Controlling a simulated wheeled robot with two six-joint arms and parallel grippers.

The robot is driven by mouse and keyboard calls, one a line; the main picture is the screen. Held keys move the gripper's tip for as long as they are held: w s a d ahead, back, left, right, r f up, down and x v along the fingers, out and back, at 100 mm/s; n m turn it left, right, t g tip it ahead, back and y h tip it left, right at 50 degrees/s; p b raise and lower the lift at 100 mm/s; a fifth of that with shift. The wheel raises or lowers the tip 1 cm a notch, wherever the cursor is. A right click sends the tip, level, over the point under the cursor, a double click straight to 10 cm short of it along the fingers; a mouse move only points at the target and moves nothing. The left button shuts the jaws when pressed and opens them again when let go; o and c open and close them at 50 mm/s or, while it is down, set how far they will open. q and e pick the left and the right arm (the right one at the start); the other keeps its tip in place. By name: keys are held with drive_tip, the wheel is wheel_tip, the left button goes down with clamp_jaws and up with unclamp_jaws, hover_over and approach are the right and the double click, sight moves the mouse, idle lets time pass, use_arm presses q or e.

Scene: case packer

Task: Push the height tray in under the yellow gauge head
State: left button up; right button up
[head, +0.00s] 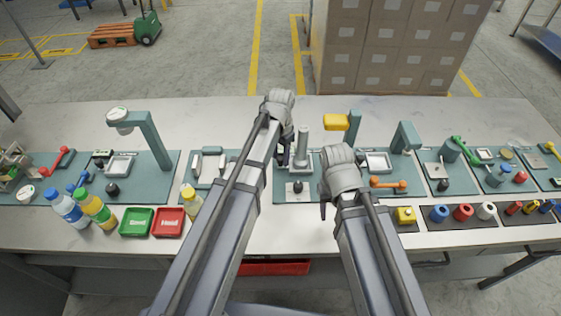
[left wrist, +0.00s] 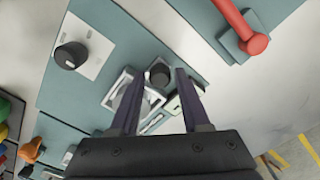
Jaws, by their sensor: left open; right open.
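The yellow gauge head (head: 335,121) sits on a teal post on the middle station in the head view. I cannot make it out in the left wrist view. A pale tray with a grey cylinder (head: 302,143) standing at it lies left of the gauge head, partly hidden by my left arm. In the left wrist view, the pale tray (left wrist: 112,101) and a dark round knob (left wrist: 160,73) show between and beyond my fingers. My left gripper (head: 284,160) is open just left of the tray; contact is unclear. My right gripper (head: 325,205) is open, low in front of the station.
A black knob on a white plate (head: 297,187) is in front of the tray. An orange lever (head: 388,183) is to the right, and a red lever (left wrist: 255,40) shows in the left wrist view. Bottles and green and red bins (head: 137,222) stand front left. The table's back strip is clear.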

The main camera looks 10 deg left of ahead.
use_arm(q)
drive_tip(key=shift+f, duration=0.1)
clamp_jaws()
idle(0.3)
idle(1.1)
